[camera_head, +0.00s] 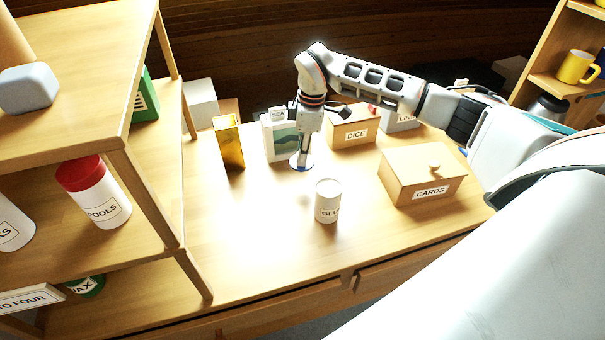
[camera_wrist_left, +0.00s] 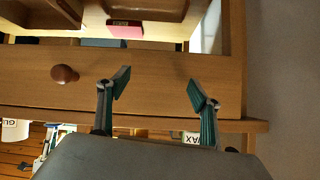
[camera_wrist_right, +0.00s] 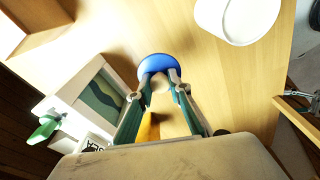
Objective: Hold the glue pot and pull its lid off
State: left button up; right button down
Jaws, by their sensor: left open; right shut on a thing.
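The white glue pot (camera_head: 327,201) stands upright on the table, its label partly turned away. Its pale round top shows in the right wrist view (camera_wrist_right: 238,20); no lid is on it. My right gripper (camera_head: 302,156) is behind and left of the pot, pointing down, shut on the small knob of a round blue lid (camera_wrist_right: 157,66). The lid is apart from the pot; its height above the table is hard to tell. My left gripper (camera_wrist_left: 160,88) is open and empty, facing a wooden drawer front, and is out of the head view.
A yellow box (camera_head: 228,143) and a white box with a green picture (camera_head: 280,138) stand behind the lid. The DICE box (camera_head: 352,130) and CARDS box (camera_head: 423,176) are to the right. Shelves (camera_head: 150,185) rise at left. The table left of the pot is clear.

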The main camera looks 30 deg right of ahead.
aim_at(301, 184)
jog(key=shift+f, duration=4.25)
jog(key=shift+f, duration=0.15)
jog(key=c, duration=1.9)
grip_release()
jog(key=r, duration=0.4)
jog(key=d+r, duration=0.1)
jog(key=r, duration=0.7)
jog(key=shift+s+d+r, duration=0.15)
jog(key=shift+s, duration=0.2)
jog(key=shift+s, duration=0.1)
